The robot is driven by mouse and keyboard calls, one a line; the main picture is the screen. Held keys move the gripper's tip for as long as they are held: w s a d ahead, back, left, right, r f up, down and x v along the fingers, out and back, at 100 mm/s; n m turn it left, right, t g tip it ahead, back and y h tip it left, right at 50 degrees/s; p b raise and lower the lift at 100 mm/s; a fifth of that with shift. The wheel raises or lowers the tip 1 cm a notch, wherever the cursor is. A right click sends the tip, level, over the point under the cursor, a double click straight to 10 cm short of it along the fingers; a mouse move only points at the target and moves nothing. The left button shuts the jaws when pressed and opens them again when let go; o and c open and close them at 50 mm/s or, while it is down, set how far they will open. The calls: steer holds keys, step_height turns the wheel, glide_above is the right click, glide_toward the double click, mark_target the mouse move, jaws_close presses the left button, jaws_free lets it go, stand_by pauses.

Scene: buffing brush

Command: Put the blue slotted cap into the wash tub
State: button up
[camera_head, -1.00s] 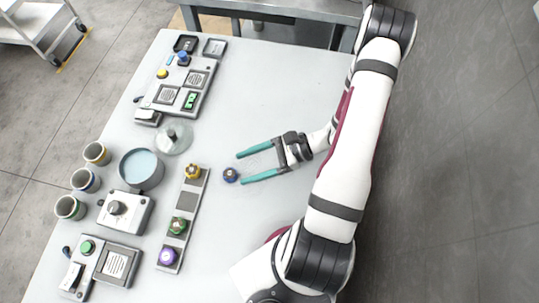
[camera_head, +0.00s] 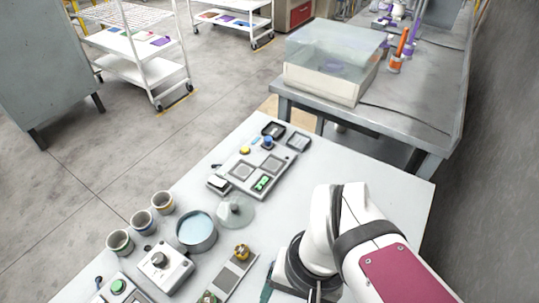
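My gripper (camera_head: 266,291) is at the bottom edge, mostly hidden behind my own arm and cut off by the frame. Only part of a teal finger shows, so its opening and whatever is between the fingers cannot be seen. The small dark blue cap seen earlier on the table in front of the fingers is not visible now. A large clear tub (camera_head: 308,80) with a pale base stands on the grey bench at the back; something bluish shows inside. A round grey pot (camera_head: 197,247) with light blue contents sits on the white table.
A blue knob (camera_head: 267,142) is on the far panel (camera_head: 222,188). A clear disc with a knob (camera_head: 236,211) lies near the pot. Several cups (camera_head: 162,203) line the left edge. A floor gap separates the white table (camera_head: 345,160) from the bench (camera_head: 420,135).

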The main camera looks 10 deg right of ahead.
steer(key=shift+s, duration=0.15)
steer(key=w+d+f+n+h, duration=0.1)
steer(key=w+f+n, duration=0.2)
steer(key=w+n, duration=0.75)
steer(key=w+f+n+h, duration=0.1)
steer(key=w+f+n, duration=0.15)
steer(key=n, duration=1.45)
steer(key=shift+n, duration=0.45)
steer(key=f, duration=1)
steer(key=w+f, duration=0.1)
steer(key=f, duration=0.4)
steer(key=shift+d+f, duration=0.15)
steer(key=shift+f, duration=0.25)
jaws_close()
